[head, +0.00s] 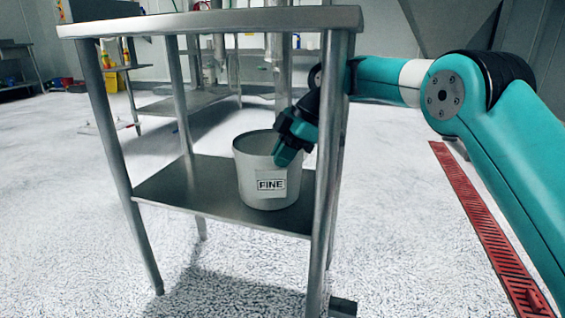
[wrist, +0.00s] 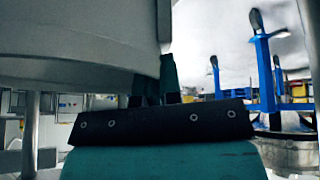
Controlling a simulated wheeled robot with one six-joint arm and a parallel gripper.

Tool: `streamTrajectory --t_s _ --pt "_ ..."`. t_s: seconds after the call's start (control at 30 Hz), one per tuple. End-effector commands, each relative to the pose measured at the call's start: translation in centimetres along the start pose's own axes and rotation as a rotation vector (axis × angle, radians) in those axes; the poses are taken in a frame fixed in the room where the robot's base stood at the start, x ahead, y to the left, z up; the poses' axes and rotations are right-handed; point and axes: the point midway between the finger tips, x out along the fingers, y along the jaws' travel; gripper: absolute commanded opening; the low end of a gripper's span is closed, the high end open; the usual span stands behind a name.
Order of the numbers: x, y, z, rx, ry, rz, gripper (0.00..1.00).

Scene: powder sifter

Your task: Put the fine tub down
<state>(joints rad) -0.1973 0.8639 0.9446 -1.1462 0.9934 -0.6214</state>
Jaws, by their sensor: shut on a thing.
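The fine tub (head: 262,180), a white round tub with a "FINE" label on its front, is upright at the lower shelf (head: 180,190) of a steel table. Its base is at the shelf surface or very close above it; I cannot tell which. My gripper (head: 286,150) reaches in from the right and is shut on the tub's rim and wall on its right side. In the wrist view the tub's pale wall (wrist: 75,65) fills the upper left, with my gripper's dark fingers (wrist: 155,92) against it. The inside of the tub is mostly hidden.
The steel table top (head: 220,20) is above the tub, and its front right leg (head: 328,170) stands close to my arm. The shelf left of the tub is bare. A red floor drain grate (head: 480,220) runs along the right. Blue-framed equipment (wrist: 265,75) shows in the wrist view.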

Motion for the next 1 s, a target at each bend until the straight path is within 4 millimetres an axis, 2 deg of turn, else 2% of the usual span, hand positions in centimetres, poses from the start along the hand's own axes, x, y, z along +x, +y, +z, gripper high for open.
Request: streamTrajectory --t_s 0.27,0.3,0.4,0.73,0.97,1.0 --pt "-0.1 0.0 0.0 -0.003 0.001 0.004 0.00" --pt "0.1 0.0 0.1 0.000 0.000 0.000 0.10" --pt "0.0 0.0 0.1 0.000 0.000 0.000 0.31" --pt "-0.4 0.0 -0.1 0.000 0.000 0.000 0.31" --pt "-3.7 0.1 -0.4 0.002 0.000 0.000 0.31" --pt "-4.2 0.0 0.1 0.004 0.000 0.000 0.31"
